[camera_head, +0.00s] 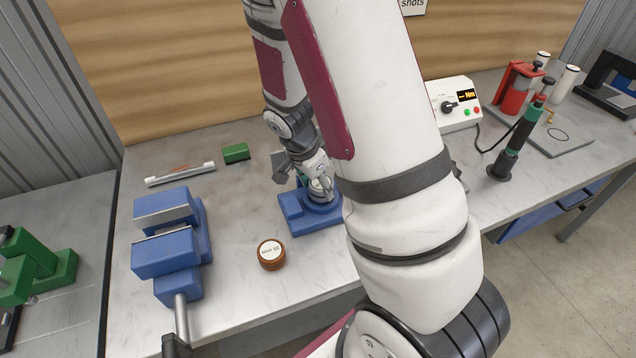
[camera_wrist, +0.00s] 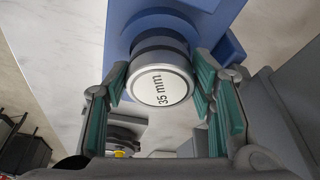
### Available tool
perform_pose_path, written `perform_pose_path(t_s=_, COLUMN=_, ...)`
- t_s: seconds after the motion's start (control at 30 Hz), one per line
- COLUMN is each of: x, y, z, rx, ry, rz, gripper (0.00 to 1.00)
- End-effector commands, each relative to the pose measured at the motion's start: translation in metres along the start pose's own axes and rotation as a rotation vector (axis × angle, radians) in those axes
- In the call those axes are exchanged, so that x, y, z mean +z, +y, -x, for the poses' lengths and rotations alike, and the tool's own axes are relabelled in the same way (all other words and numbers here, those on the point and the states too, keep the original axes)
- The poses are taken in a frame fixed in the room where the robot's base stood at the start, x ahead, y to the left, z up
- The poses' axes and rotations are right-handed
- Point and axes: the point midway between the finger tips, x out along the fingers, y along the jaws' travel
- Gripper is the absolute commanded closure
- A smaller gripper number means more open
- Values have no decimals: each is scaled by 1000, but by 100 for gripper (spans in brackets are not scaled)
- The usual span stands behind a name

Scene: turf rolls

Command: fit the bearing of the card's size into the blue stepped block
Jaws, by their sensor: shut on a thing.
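The blue stepped block (camera_head: 297,212) lies on the workbench, partly hidden behind my arm. It also shows behind the fingers in the wrist view (camera_wrist: 226,20). My gripper (camera_head: 318,178) points down over its round part. In the wrist view my gripper (camera_wrist: 160,72) has its green-padded fingers shut on either side of a silver round bearing (camera_wrist: 162,86). Its white face reads "35 mm". The bearing is lined up with the block's dark round step; I cannot tell how deep it sits. No card with a readable size shows.
A blue vise (camera_head: 165,255) stands at the left. A brown round tin (camera_head: 271,254) is near the front edge. A green block (camera_head: 235,153) and a pale bar (camera_head: 180,174) lie at the back. A control box (camera_head: 455,105) stands to the right.

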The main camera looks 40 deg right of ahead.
Motion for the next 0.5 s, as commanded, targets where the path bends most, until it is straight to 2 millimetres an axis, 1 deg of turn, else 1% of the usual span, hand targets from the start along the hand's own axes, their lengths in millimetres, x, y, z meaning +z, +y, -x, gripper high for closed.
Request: perform_pose_path(t_s=0.5, x=4, y=0, z=-12, rx=0, ry=0, rz=2, gripper=95)
